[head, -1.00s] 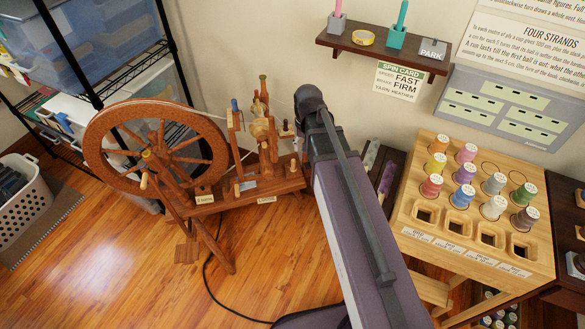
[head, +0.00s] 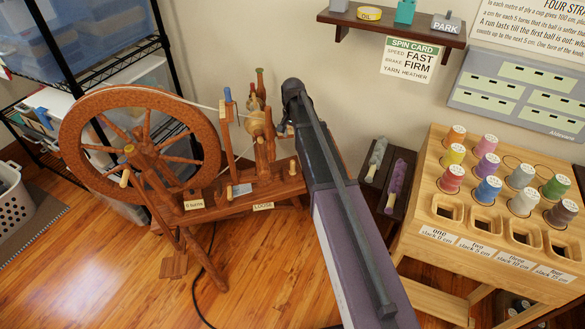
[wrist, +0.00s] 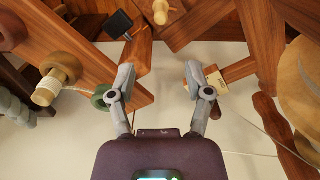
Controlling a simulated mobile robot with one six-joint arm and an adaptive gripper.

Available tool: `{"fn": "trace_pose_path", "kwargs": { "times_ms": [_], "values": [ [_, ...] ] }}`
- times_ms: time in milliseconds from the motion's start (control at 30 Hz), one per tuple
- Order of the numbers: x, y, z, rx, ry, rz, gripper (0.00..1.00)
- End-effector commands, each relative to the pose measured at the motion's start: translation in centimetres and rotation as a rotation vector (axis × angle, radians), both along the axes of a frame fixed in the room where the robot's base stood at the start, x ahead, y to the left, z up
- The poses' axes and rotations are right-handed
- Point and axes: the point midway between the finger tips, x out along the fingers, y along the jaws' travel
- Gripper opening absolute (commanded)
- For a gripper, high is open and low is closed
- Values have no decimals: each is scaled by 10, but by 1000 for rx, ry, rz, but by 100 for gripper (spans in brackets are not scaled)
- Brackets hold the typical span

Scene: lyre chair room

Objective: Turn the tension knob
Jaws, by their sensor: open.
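The spinning wheel (head: 205,150) stands on the wooden floor, its big spoked wheel at the left and its upright posts and bobbin at the right. Small light pegs stick out of its bench, one on the left (head: 228,192) and one on the right (head: 292,167). I cannot tell for sure which is the tension knob. In the wrist view my gripper (wrist: 160,72) is open and empty among the wheel's wooden parts. A round pale knob (wrist: 160,11) shows beyond the gap between the fingertips, apart from them. The head view hides my gripper behind my arm.
A wooden rack of yarn spools (head: 485,205) stands at the right, with a dark stand (head: 388,182) beside it. A wall shelf (head: 390,28) with a spin card (head: 410,60) hangs above. A wire rack (head: 90,70) stands behind the wheel.

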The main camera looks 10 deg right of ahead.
Motion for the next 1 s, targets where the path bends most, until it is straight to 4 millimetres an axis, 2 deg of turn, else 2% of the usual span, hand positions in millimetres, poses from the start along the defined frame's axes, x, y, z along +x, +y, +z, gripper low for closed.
{"fn": "trace_pose_path", "kwargs": {
  "times_ms": [567, 1000],
  "values": [
    [3, 0, -4, 0, 0, -6, 65],
    [3, 0, -31, 0, 0, -6, 65]
  ]
}}
